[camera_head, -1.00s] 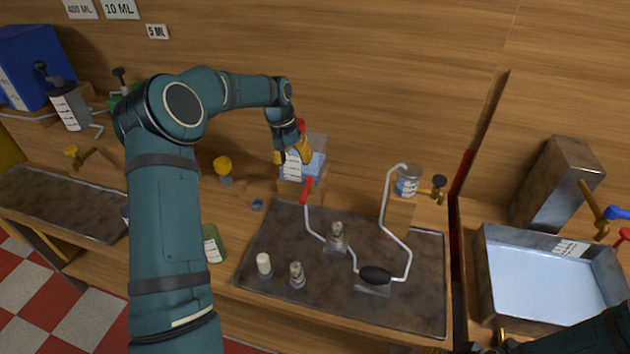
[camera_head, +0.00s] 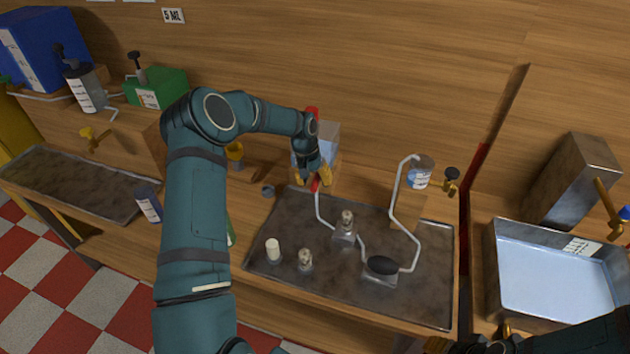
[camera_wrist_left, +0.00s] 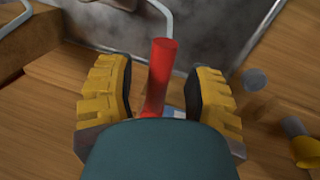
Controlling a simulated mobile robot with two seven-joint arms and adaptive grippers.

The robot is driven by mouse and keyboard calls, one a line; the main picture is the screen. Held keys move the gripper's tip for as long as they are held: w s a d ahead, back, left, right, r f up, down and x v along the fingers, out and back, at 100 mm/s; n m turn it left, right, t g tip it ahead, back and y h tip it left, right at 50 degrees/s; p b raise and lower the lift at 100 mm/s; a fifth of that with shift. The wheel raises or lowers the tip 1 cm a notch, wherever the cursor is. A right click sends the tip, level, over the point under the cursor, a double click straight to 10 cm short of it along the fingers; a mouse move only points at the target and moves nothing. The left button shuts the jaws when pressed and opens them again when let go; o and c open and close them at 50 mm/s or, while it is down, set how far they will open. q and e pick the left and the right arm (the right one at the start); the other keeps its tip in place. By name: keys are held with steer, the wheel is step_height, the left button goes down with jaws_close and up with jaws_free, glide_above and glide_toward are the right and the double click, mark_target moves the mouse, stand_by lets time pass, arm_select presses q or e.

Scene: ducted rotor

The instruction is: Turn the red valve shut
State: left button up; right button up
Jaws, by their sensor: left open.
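The red valve (camera_head: 315,186) shows as a short red handle by the upper end of a pale bent tube, at the back left of the dark tray. My left gripper (camera_head: 313,176) is directly over it, yellow fingers pointing down. In the left wrist view the red handle (camera_wrist_left: 158,75) stands between the two spread fingers, with a gap on each side. The left gripper is open and holds nothing. The valve's lower part is hidden by the gripper body in that view. My right gripper (camera_head: 474,345) is cut off at the bottom edge; its jaws are unclear.
The dark tray (camera_head: 400,300) carries glass fittings and a black oval part. A clear container (camera_head: 329,145) stands just behind my left gripper. A labelled jar (camera_head: 419,172) is right of it. A metal basin (camera_head: 491,290) stands at the right.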

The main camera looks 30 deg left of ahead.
arm_select(q)
steer(key=shift+f, duration=0.3)
jaws_close()
